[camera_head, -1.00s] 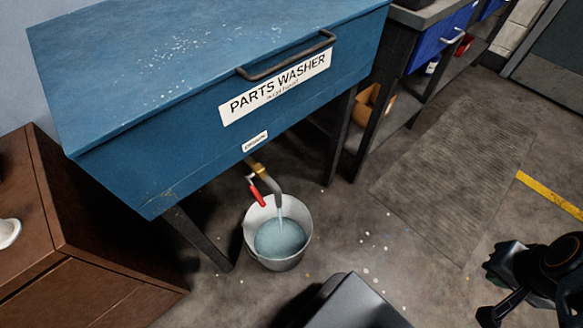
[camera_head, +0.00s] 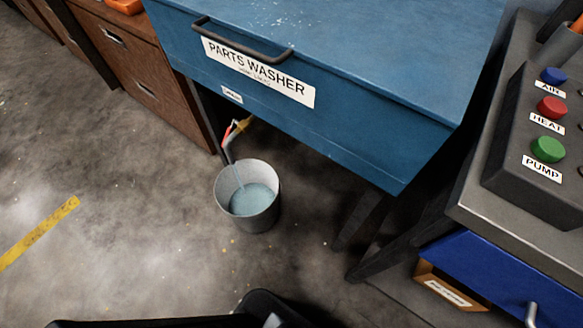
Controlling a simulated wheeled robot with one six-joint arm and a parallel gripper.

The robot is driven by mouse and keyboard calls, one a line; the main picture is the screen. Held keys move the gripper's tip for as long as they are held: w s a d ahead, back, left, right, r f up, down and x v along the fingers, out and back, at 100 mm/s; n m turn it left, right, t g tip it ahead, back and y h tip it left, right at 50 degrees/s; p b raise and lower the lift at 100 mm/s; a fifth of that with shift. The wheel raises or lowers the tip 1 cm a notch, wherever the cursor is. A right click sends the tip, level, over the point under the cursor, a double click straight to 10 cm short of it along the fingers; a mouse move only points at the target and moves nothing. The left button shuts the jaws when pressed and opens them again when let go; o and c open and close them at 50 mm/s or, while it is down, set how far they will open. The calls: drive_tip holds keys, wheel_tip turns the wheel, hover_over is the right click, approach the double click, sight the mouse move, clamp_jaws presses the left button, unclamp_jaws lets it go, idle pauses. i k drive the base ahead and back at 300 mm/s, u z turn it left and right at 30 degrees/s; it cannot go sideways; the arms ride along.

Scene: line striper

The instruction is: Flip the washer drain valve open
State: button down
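The blue parts washer (camera_head: 370,130) stands in the upper middle of the head view, its lid shut. Under its front edge, a brass drain valve (camera_head: 243,124) with a small red lever (camera_head: 228,131) shows beside a grey spout (camera_head: 228,150). The lever slants downward; its exact angle to the pipe is too small to tell. A thin stream of pale liquid runs from the spout into a grey bucket (camera_head: 264,216) on the floor below, which holds bluish liquid. My gripper is not in view.
A brown drawer cabinet (camera_head: 135,65) stands left of the washer. At right is a bench (camera_head: 500,215) with a control box (camera_head: 520,165) marked AIR, HEAT and PUMP, and a blue drawer (camera_head: 480,265). The floor (camera_head: 120,220) at left and in front of the bucket is clear.

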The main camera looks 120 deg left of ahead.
sight(231, 129)
drive_tip(key=i, duration=0.8)
drive_tip(key=u, duration=5.1)
drive_tip(key=i, duration=1)
